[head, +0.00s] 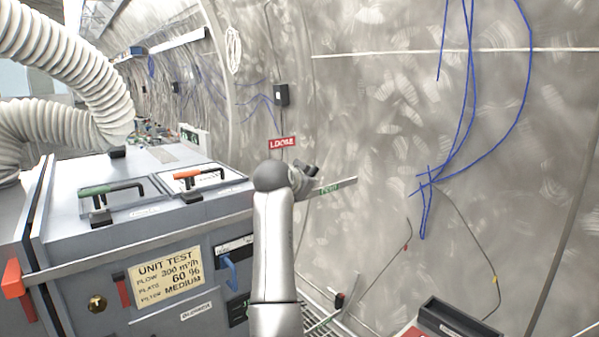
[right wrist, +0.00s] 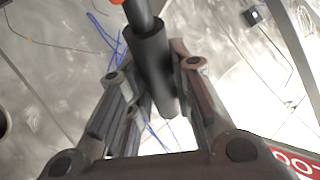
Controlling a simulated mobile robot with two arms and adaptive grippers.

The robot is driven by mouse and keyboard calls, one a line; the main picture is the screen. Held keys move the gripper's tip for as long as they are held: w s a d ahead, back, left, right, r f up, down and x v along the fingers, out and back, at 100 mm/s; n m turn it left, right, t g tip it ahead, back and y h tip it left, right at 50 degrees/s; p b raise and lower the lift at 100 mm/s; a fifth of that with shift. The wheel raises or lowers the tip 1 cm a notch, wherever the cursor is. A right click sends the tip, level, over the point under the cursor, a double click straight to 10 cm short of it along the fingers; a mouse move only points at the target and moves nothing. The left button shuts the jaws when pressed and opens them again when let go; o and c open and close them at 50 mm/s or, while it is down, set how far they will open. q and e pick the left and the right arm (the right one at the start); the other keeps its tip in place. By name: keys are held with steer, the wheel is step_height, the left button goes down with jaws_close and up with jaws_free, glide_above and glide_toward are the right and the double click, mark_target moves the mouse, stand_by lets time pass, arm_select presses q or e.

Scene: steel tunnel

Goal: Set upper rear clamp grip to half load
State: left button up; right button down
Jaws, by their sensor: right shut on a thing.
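My right arm rises in the middle of the head view, and its right gripper (head: 305,174) is at the far right corner of the grey unit, mostly hidden by my own wrist. In the right wrist view my right gripper (right wrist: 156,70) is shut on a dark cylindrical grip (right wrist: 154,58), with a finger on each side. A bit of orange-red shows at the grip's upper end. A red LOOSE sign (head: 283,142) stands just above the gripper; part of it shows in the right wrist view (right wrist: 297,165). A green label (head: 331,187) sits on a grey bar beside the gripper. My left gripper is out of view.
The grey unit (head: 150,240) carries a green handle (head: 110,189), an orange handle (head: 200,174), a blue handle (head: 230,272) and a UNIT TEST card (head: 167,279). White hoses (head: 75,60) hang at upper left. A dark tray (head: 455,320) lies at lower right.

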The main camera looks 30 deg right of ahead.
steer(key=shift+d+f+m+y+p, duration=0.3)
steer(key=shift+d+y+p, duration=0.15)
steer(key=shift+y+p, duration=0.45)
steer(key=shift+d+f+g+y+p, duration=0.2)
steer(key=shift+f+g+y+p, duration=0.1)
steer(key=shift+f+y+p, duration=0.15)
steer(key=shift+w, duration=0.1)
steer(key=c, duration=1.3)
jaws_free()
steer(key=shift+f, duration=0.1)
steer(key=v, duration=1.2)
